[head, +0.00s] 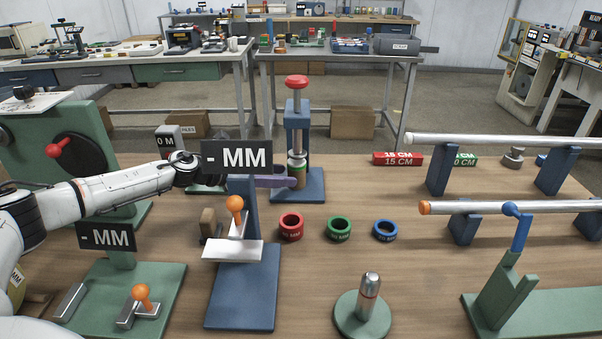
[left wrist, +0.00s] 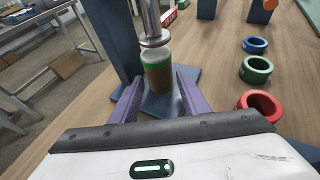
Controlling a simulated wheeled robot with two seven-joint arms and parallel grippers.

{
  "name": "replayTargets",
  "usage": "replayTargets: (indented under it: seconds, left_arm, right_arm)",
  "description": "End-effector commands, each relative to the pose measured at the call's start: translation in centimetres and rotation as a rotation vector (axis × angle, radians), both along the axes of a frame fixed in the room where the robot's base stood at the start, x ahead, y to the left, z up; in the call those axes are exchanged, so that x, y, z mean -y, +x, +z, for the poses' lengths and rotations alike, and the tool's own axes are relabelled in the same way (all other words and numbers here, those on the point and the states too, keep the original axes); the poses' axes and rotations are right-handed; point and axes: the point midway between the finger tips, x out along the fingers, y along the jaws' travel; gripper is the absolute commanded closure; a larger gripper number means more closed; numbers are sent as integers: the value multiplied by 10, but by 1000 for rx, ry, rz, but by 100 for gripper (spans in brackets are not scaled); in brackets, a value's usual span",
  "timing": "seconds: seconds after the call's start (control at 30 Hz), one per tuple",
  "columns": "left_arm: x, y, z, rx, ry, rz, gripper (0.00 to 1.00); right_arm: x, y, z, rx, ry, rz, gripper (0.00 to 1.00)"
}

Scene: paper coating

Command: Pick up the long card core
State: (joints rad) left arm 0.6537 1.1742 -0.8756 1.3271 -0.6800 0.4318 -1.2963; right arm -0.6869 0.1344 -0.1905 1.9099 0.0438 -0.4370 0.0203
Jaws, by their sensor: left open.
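A brown card core (head: 297,178) with a green band near its top stands upright under the ram of the blue press (head: 297,125). It also shows in the left wrist view (left wrist: 158,76). My left gripper (head: 280,182) is at the press, its purple fingers pointing at the core. In the left wrist view my left gripper (left wrist: 157,84) is open, with one finger on each side of the core. I cannot tell whether either finger touches it. A display sign hides part of the wrist in the head view. My right gripper is not in view.
Red (head: 291,226), green (head: 339,229) and blue (head: 385,230) rings lie in front of the press. A blue stand (head: 240,310) with a sign is close by my left forearm. Long metal bars (head: 500,145) rest on supports at the right. The wooden table's middle is partly clear.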

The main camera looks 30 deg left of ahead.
Motion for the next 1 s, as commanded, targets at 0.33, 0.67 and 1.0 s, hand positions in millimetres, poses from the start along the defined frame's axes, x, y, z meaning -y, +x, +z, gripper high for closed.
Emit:
replayTargets:
  seconds: [0.33,0.67,1.0]
  left_arm:
    - [17,34,-13,0,-4,0,58]
    - [23,46,-20,-2,-1,1,58]
    - [23,46,-20,-1,-2,1,85]
  right_arm:
    - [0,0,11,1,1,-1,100]
    - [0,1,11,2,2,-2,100]
    - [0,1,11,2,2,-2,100]
